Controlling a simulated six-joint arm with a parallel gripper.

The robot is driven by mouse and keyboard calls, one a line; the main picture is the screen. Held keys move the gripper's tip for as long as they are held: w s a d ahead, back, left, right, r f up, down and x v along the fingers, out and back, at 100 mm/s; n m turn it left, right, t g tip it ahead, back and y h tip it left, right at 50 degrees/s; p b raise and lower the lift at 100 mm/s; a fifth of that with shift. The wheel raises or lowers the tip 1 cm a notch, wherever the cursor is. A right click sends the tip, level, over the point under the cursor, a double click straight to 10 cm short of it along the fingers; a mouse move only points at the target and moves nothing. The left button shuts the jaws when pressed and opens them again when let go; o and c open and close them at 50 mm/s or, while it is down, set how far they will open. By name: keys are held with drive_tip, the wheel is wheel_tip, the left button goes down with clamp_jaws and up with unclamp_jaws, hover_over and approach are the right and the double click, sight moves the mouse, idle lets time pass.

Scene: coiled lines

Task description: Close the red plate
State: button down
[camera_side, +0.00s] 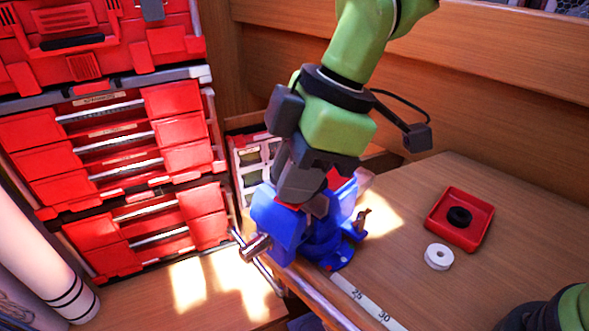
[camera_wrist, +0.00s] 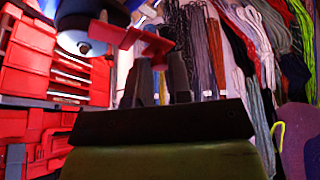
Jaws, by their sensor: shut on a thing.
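The red plate (camera_wrist: 120,34) shows in the wrist view at the tips of my gripper (camera_wrist: 162,62), whose dark fingers are shut on it. In the side view my gripper (camera_side: 308,204) points down at the top of a blue vise (camera_side: 322,240), and red parts show beside and behind the fingers. Most of the red plate is hidden there by the gripper and vise. I cannot tell whether it touches the vise jaws.
A red square tray (camera_side: 484,232) with a black ring (camera_side: 459,216) stands right on the wooden table (camera_side: 425,185). A white ring (camera_side: 438,257) lies near it. A measuring strip (camera_side: 365,302) runs along the front edge. Red drawers (camera_side: 185,155) stand at left.

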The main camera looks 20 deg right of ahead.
drive_tip(key=shift+w, duration=0.1)
drive_tip(key=w+m+t, duration=0.1)
drive_tip(key=m, duration=0.2)
drive_tip(key=w+m+t+h, duration=0.1)
drive_tip(key=m, duration=0.2)
drive_tip(key=w+a+m+t+h, duration=0.1)
drive_tip(key=w+m, duration=0.1)
drive_tip(key=m, duration=0.2)
drive_tip(key=shift+w, duration=0.1)
drive_tip(key=m, duration=0.2)
drive_tip(key=w+m+h, duration=0.1)
drive_tip(key=m, duration=0.1)
drive_tip(key=w+d+m+h, duration=0.1)
drive_tip(key=shift+m+t, duration=0.3)
drive_tip(key=shift+m, duration=0.1)
drive_tip(key=shift+w+d+m+h, duration=0.3)
drive_tip(key=shift+m+h, duration=0.1)
drive_tip(key=shift+m, duration=0.45)
drive_tip(key=shift+w+d+m+h, duration=0.15)
drive_tip(key=shift+d+m+h, duration=0.25)
drive_tip(key=shift+m, duration=0.4)
drive_tip(key=shift+w+d+m+h, duration=0.25)
drive_tip(key=shift+m+h, duration=0.15)
drive_tip(key=shift+m, duration=0.45)
drive_tip(key=c, duration=1.1)
unclamp_jaws()
drive_tip(key=shift+o, duration=0.2)
drive_tip(key=shift+r, duration=0.1)
drive_tip(key=v, duration=0.9)
drive_tip(key=shift+r, duration=0.45)
